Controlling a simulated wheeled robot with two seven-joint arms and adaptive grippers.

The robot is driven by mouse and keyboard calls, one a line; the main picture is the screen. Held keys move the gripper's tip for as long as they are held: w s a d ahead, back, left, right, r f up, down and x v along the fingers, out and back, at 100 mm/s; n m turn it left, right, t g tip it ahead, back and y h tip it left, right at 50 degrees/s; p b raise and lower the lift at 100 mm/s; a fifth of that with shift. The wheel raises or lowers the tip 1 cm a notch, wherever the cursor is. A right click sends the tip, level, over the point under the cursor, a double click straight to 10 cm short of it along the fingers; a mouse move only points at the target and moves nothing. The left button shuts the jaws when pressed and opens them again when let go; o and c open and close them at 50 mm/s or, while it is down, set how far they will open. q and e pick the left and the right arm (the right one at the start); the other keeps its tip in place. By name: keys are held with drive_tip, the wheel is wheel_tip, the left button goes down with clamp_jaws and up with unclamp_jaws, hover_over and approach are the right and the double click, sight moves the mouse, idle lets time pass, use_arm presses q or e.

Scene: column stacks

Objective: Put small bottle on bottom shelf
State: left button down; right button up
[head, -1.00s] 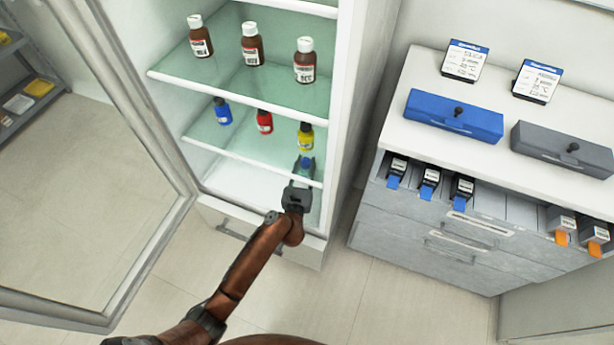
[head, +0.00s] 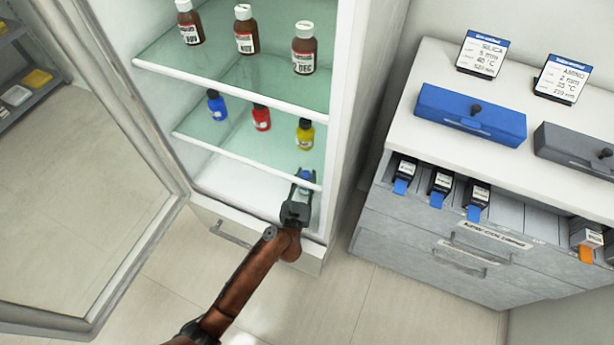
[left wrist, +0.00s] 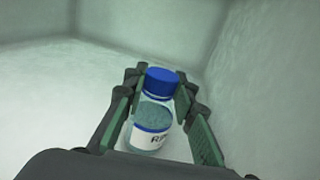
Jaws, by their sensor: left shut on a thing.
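The small bottle (left wrist: 153,115) is clear with a blue cap and a white label with a blue band. It stands about upright between the fingers of my left gripper (left wrist: 160,95), which is shut on it. In the head view the left gripper (head: 303,190) reaches into the lower right of the open cabinet, at the front of the bottom shelf (head: 235,187). Only the bottle's blue top (head: 305,175) shows there. I cannot tell whether the bottle's base touches the shelf. My right gripper is not in view.
Blue (head: 216,106), red (head: 261,118) and yellow (head: 305,134) small bottles stand on the middle shelf (head: 225,148) above. Brown bottles (head: 304,50) stand on the upper shelf. The glass door (head: 150,130) is open at left. An open drawer (head: 510,210) is at right. The bottom shelf looks clear.

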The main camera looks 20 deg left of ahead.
use_arm(q)
drive_tip(key=c, duration=1.6)
unclamp_jaws()
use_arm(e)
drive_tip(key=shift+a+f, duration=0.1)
use_arm(q)
drive_tip(key=shift+s+r, duration=0.1)
drive_tip(key=shift+s, duration=0.2)
drive_tip(key=s+p, duration=0.1)
drive_tip(key=s, duration=0.2)
drive_tip(key=s+d+p, duration=0.1)
drive_tip(key=s, duration=0.3)
drive_tip(key=s+p, duration=0.1)
drive_tip(key=s, duration=0.2)
drive_tip(key=shift+s+d, duration=0.2)
drive_tip(key=shift+d, duration=0.2)
drive_tip(key=shift+s+d, duration=0.1)
drive_tip(key=shift+s, duration=0.35)
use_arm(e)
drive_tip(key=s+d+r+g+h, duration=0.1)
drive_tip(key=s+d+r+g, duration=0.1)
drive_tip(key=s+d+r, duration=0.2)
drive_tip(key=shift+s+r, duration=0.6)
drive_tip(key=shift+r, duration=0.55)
